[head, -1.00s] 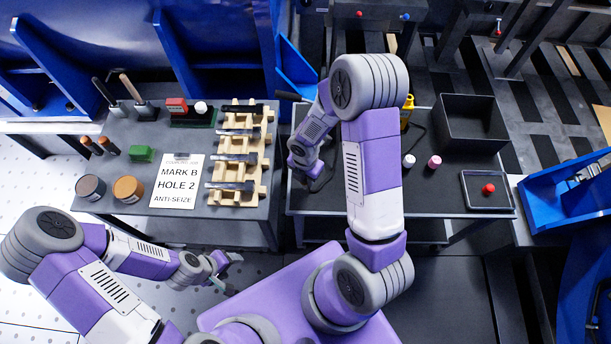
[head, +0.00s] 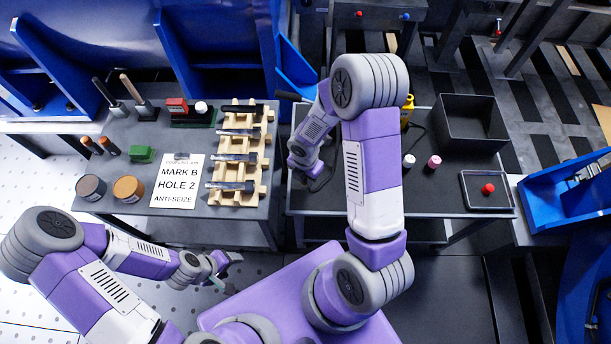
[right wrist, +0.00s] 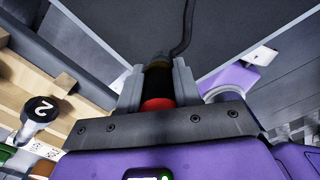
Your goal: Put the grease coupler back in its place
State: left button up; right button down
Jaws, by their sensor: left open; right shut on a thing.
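My right gripper (right wrist: 158,88) is shut on the grease coupler (right wrist: 159,80), a dark cylinder with a red band at the near end and a brass-coloured collar. A dark hose (right wrist: 187,30) runs from the collar's far end over a dark grey surface. In the head view my right gripper (head: 316,180) is small and dark, at the left part of the right-hand table; the coupler cannot be made out there. My left gripper (head: 230,270) is open and empty, low beside my base. The coupler's own place cannot be identified.
The right-hand table (head: 450,185) holds a black bin (head: 472,150), a yellow bottle (head: 407,108), white and pink small pieces and a tray with a red knob (head: 488,189). The left table has a wooden rack (head: 237,190), a sign (head: 178,182) and tins (head: 128,189).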

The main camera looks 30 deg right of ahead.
aim_at(305, 181)
jog(key=shift+f+b, duration=1.25)
jog(key=shift+f, duration=0.35)
jog(key=c, duration=0.7)
grip_release()
jog(key=shift+r, duration=0.1)
jog(key=shift+r, duration=0.1)
notch_tip(305, 181, up, 7)
jog(key=p, duration=0.3)
jog(key=shift+r+p, duration=0.2)
jog(key=shift+p, duration=0.2)
